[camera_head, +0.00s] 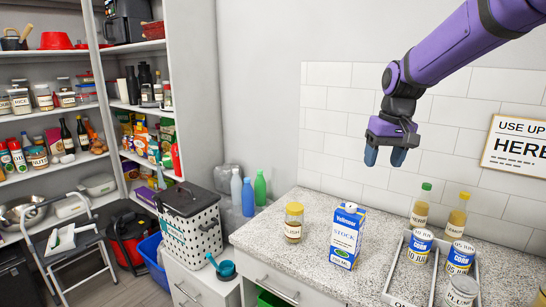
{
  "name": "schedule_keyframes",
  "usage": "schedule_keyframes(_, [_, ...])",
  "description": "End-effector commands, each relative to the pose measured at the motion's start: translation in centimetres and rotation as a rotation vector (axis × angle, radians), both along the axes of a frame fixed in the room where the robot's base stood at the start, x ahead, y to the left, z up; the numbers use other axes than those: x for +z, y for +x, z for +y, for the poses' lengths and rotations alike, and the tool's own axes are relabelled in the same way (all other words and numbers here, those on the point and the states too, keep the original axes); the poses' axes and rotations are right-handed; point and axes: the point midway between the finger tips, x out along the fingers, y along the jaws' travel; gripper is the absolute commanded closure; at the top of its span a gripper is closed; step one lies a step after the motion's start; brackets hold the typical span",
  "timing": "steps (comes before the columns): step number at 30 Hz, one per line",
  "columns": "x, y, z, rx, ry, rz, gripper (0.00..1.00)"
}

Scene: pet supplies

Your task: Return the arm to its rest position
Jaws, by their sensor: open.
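My purple arm (465,45) reaches in from the upper right. My gripper (385,157) has blue fingertips pointing down. It is open, with nothing seen between the fingers, and hangs in the air in front of the tiled wall, above the counter. My arm touches nothing that I can see.
The speckled counter (310,268) holds a jar (293,222), a blue and white stock carton (346,236) and a white tray (404,265) with cans. Two bottles (420,207) (457,216) stand at the back. A wall sign (518,146) hangs right. Shelves (100,106) stand left.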

Motion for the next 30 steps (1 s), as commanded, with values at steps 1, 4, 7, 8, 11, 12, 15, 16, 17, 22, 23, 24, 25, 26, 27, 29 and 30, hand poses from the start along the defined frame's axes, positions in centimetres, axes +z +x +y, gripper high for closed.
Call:
schedule_keyframes(1, [1.0,-1.6,-0.5,-0.007,0.011,-0.019,0.39])
schedule_keyframes(4, [2.4,-4.5,-1.3,-0.018,0.024,-0.051,0.39])
schedule_keyframes(7, [3.5,-7.4,-1.9,-0.026,0.033,-0.085,0.39])
schedule_keyframes(8, [3.8,-8.3,-2.0,-0.029,0.035,-0.096,0.39])
schedule_keyframes(11, [4.6,-11.3,-2.5,-0.037,0.04,-0.13,0.39])
schedule_keyframes(12, [4.9,-12.5,-2.7,-0.041,0.039,-0.145,0.39])
schedule_keyframes(15, [5.2,-15.5,-3.0,-0.049,0.036,-0.181,0.39])
schedule_keyframes(16, [5.3,-16.4,-3.1,-0.051,0.034,-0.192,0.39])
schedule_keyframes(17, [5.4,-17.3,-3.2,-0.053,0.032,-0.203,0.39])
schedule_keyframes(22, [5.1,-22.2,-3.5,-0.071,0.013,-0.266,0.39])
schedule_keyframes(23, [4.9,-23.0,-3.5,-0.073,0.008,-0.277,0.39])
schedule_keyframes(24, [4.8,-24.1,-3.6,-0.077,0.002,-0.292,0.39])
schedule_keyframes(25, [4.6,-24.8,-3.6,-0.08,-0.003,-0.301,0.39])
schedule_keyframes(26, [4.4,-25.5,-3.6,-0.083,-0.008,-0.311,0.39])
schedule_keyframes(27, [4.2,-26.4,-3.6,-0.085,-0.014,-0.323,0.39])
schedule_keyframes(29, [3.8,-27.4,-3.7,-0.091,-0.023,-0.337,0.39])
schedule_keyframes(30, [3.6,-28.0,-3.7,-0.095,-0.029,-0.347,0.39])
